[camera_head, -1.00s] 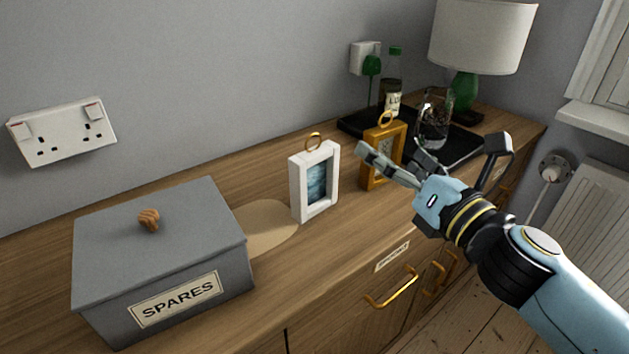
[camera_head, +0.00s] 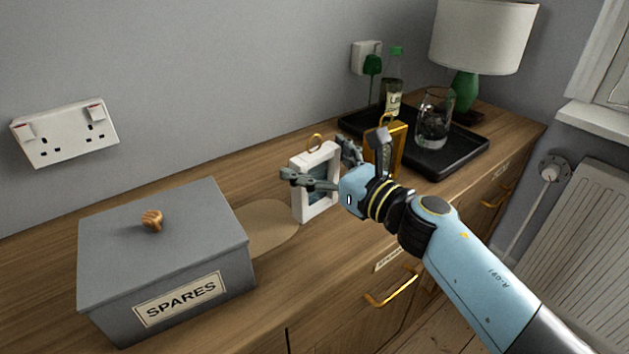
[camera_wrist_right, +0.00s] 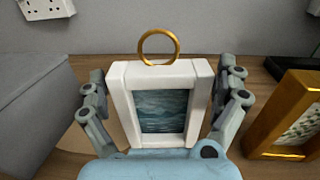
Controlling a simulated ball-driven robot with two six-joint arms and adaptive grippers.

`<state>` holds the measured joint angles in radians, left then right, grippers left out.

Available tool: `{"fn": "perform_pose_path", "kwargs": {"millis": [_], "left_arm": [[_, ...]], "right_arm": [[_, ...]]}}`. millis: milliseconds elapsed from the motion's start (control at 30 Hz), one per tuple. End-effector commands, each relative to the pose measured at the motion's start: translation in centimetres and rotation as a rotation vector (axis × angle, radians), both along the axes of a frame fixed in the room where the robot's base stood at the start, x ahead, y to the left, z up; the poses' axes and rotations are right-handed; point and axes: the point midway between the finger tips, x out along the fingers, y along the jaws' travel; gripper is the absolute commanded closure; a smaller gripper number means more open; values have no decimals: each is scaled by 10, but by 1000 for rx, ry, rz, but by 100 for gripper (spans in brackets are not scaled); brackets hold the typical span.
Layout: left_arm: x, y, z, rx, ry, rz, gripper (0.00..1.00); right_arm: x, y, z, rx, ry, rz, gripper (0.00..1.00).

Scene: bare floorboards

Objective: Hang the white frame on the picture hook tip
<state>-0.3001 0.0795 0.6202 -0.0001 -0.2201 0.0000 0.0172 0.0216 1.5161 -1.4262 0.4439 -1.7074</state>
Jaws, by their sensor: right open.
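The white frame (camera_head: 302,203) stands upright on the wooden sideboard, with a gold ring on its top and a sea picture inside. In the right wrist view the white frame (camera_wrist_right: 122,108) stands between the spread fingers of my right gripper (camera_wrist_right: 163,105). In the head view my right gripper (camera_head: 322,172) is in front of the frame and covers part of it. The gripper is open, with a finger on either side of the frame; I cannot tell whether they touch it. The picture hook is not in view. My left gripper is not in view.
A gold frame (camera_head: 397,150) stands close to the right of the white one, partly behind my gripper. A grey SPARES box (camera_head: 200,262) is at the left. A black tray (camera_head: 465,150) holds a glass (camera_head: 433,118) and a bottle (camera_head: 393,95). A lamp (camera_head: 466,92) stands behind.

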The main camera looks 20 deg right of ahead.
Motion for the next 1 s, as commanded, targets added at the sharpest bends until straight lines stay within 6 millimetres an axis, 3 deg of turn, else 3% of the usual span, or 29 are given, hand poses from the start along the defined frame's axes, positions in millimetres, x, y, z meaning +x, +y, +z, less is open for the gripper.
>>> {"fn": "perform_pose_path", "kwargs": {"millis": [300,667,1000], "left_arm": [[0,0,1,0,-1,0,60],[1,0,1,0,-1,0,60],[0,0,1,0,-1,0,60]], "right_arm": [[6,3,0,0,1,0,1],[6,3,0,0,1,0,48],[6,3,0,1,0,0,49]]}}
